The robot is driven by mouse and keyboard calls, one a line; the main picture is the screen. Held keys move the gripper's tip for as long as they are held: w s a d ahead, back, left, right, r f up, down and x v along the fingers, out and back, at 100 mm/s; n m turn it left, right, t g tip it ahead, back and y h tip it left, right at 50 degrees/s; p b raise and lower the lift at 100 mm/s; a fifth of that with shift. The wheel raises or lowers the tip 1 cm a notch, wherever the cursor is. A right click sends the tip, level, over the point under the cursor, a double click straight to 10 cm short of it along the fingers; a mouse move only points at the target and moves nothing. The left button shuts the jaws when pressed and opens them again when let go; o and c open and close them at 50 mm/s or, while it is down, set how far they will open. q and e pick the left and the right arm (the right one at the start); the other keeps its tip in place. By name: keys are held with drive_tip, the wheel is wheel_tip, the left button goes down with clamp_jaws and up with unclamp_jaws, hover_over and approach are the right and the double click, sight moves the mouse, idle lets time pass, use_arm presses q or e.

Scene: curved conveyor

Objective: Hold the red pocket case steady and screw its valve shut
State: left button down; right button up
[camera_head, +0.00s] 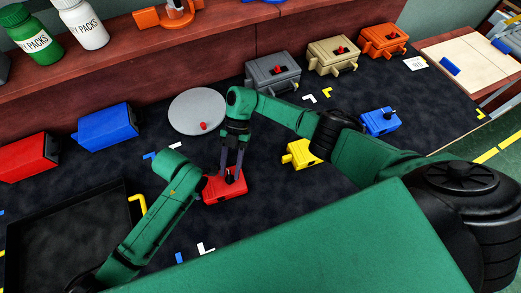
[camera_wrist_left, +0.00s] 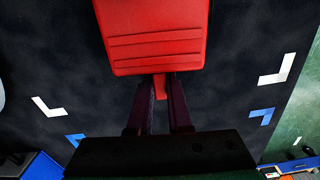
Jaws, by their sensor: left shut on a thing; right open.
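The red pocket case (camera_head: 226,190) lies on the dark conveyor surface in the middle of the head view. It also fills the top of the left wrist view (camera_wrist_left: 155,40), with ridges on its near face. My left gripper (camera_wrist_left: 160,100) is shut on a small red tab at the case's edge; in the head view its fingers are mostly hidden by its arm. My right gripper (camera_head: 232,164) points down over the case with its fingers open around the dark valve on top. The fingers cover much of the valve, and contact cannot be told.
A yellow case (camera_head: 300,153) and a blue case (camera_head: 380,121) lie to the right. A grey round plate (camera_head: 190,105) is behind. Grey (camera_head: 272,72), tan (camera_head: 333,55) and orange (camera_head: 384,40) cases stand along the back. A black tray (camera_head: 60,245) is at the lower left.

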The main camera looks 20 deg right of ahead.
drive_tip(key=m+t+y, duration=0.1)
drive_tip(key=m, duration=0.1)
drive_tip(key=m+t+y, duration=0.1)
drive_tip(key=m, duration=0.1)
drive_tip(key=s+m+t, duration=0.1)
drive_tip(key=shift+d+m+y, duration=0.35)
drive_tip(key=shift+m+y, duration=0.05)
drive_tip(key=m+t, duration=0.3)
drive_tip(key=s+m+t+y, duration=0.1)
drive_tip(key=m, duration=0.1)
drive_tip(key=shift+t, duration=0.3)
drive_tip(key=v, duration=1.2)
drive_tip(key=shift+m, duration=0.3)
drive_tip(key=shift+w, duration=0.1)
